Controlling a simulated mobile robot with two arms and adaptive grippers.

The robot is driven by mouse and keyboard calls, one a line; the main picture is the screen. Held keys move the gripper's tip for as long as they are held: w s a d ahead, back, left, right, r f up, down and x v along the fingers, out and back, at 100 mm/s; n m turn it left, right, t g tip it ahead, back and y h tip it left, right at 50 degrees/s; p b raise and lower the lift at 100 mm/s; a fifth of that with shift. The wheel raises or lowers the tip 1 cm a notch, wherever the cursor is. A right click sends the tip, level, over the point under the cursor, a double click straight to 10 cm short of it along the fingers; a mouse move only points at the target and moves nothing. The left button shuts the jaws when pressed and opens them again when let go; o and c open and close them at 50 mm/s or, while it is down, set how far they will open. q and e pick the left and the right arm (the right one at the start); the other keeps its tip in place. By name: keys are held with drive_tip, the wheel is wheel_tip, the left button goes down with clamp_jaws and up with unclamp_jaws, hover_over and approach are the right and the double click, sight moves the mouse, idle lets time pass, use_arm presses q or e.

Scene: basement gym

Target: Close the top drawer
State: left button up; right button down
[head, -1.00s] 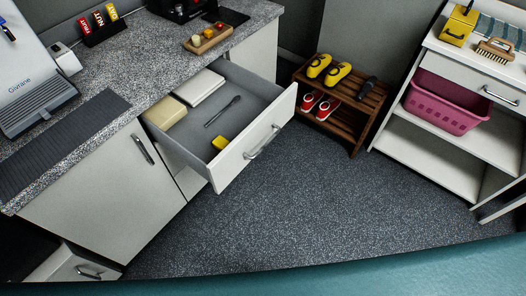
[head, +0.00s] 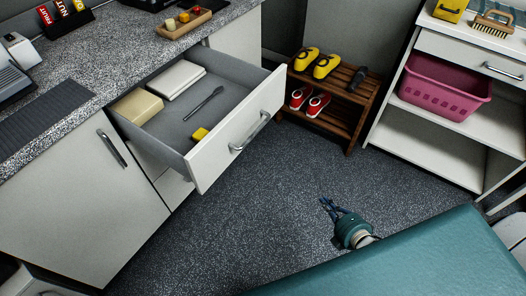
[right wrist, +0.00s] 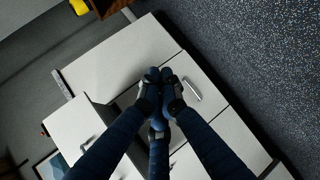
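The top drawer (head: 226,145) under the grey speckled counter is pulled well out in the head view. Its bar handle (head: 250,131) is on the white front. Inside lie a beige block (head: 137,106), a white box (head: 176,80), a dark utensil (head: 203,103) and a small yellow block (head: 200,134). My right gripper (head: 328,206) is over the floor, to the right of and below the drawer, apart from it. In the right wrist view its fingers (right wrist: 160,76) are together with nothing seen between them, before white cabinet fronts. My left gripper is out of view.
A wooden rack (head: 352,74) with yellow and red shoes stands beyond the drawer. A white shelf unit (head: 430,148) with a pink basket (head: 445,92) is at the right. The counter (head: 110,65) holds a wooden tray (head: 183,24). The floor (head: 270,210) before the drawer is clear.

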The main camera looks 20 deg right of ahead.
drive_tip(key=w+a+r+n+t+y+b, duration=0.1)
drive_tip(key=w+r+n+t+y+b, duration=0.4)
drive_tip(key=r+n, duration=0.4)
drive_tip(key=s+a+r+n+g+y+b, duration=0.1)
drive_tip(key=a+r+n+y+b, duration=0.25)
drive_tip(key=r+n, duration=0.4)
drive_tip(key=a+r+n+g+y+b, duration=0.1)
drive_tip(key=a+r+n+y+b, duration=0.2)
drive_tip(key=a+r+n, duration=0.4)
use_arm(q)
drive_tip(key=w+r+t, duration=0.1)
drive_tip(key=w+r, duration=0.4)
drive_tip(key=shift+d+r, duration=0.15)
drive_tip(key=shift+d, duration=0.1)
use_arm(e)
drive_tip(key=w+a+r+n, duration=0.1)
drive_tip(key=w+a, duration=0.5)
drive_tip(key=w, duration=0.4)
drive_tip(key=shift+w+a+r, duration=0.2)
drive_tip(key=shift+w+a, duration=0.1)
drive_tip(key=shift+w, duration=0.1)
